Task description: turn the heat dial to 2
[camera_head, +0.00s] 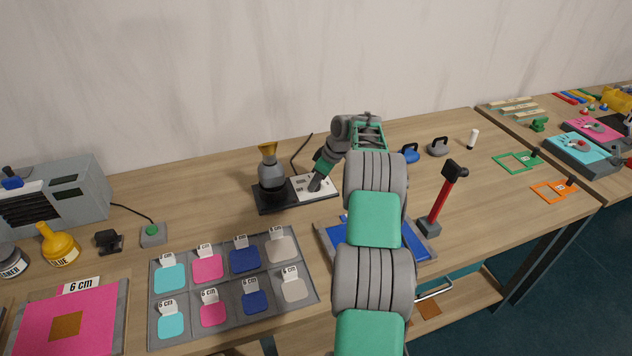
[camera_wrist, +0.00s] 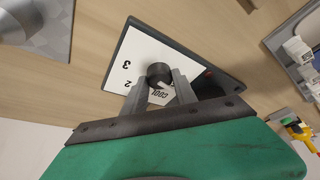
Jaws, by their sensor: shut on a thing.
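The heat dial (camera_wrist: 159,74) is a dark round knob on a white panel with printed marks, among them 3, 2 and a word like COOL. The panel (camera_wrist: 135,55) sits on a dark base that also bears a grey device with a yellow funnel top (camera_head: 270,175). My gripper (camera_wrist: 161,82) has its two fingers on either side of the knob and is shut on it. In the head view my gripper (camera_head: 316,184) reaches down onto the panel, and the knob is hidden there. I cannot tell which mark the dial points to.
A grey tray of coloured samples (camera_head: 222,287) lies in front of the device. A black cable runs behind the panel. Bare wood lies left of the device.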

